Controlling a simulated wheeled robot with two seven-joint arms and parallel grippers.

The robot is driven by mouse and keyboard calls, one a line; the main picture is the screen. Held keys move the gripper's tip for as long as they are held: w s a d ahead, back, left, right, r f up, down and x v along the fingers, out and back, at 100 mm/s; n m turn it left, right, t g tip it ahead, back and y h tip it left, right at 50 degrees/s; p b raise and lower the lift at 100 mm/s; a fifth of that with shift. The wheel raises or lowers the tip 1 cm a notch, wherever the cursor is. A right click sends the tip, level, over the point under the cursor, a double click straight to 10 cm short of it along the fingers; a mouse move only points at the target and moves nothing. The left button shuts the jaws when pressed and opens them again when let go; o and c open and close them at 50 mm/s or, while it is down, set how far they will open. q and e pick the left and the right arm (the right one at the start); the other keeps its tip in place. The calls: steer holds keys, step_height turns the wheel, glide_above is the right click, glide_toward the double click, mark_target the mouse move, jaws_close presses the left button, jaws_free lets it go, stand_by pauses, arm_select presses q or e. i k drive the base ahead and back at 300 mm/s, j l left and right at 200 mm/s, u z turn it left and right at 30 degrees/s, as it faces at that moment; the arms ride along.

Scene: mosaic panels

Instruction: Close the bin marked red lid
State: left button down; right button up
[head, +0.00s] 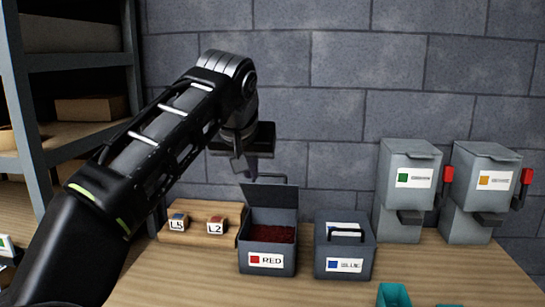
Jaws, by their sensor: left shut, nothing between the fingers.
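The grey bin marked RED (267,262) stands on the wooden table, with dark red pieces inside. Its lid (275,195) is open and stands up at the back of the bin, with a thin handle at its top edge. My left gripper (246,172) is shut and empty. In the picture it is just above and left of the lid's top edge, close to the handle; I cannot tell whether it touches. My right gripper is not in view.
A bin marked BLUE (343,263) with a handle on top stands right of the red bin. A wooden board (190,239) with blocks labelled L5 and L2 is at left. Two grey dispensers (408,175) with red levers stand at right. Teal containers (393,296) are at front right.

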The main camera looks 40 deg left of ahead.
mark_target(284, 195)
steer(key=i+j, duration=0.7)
steer(key=i, duration=0.1)
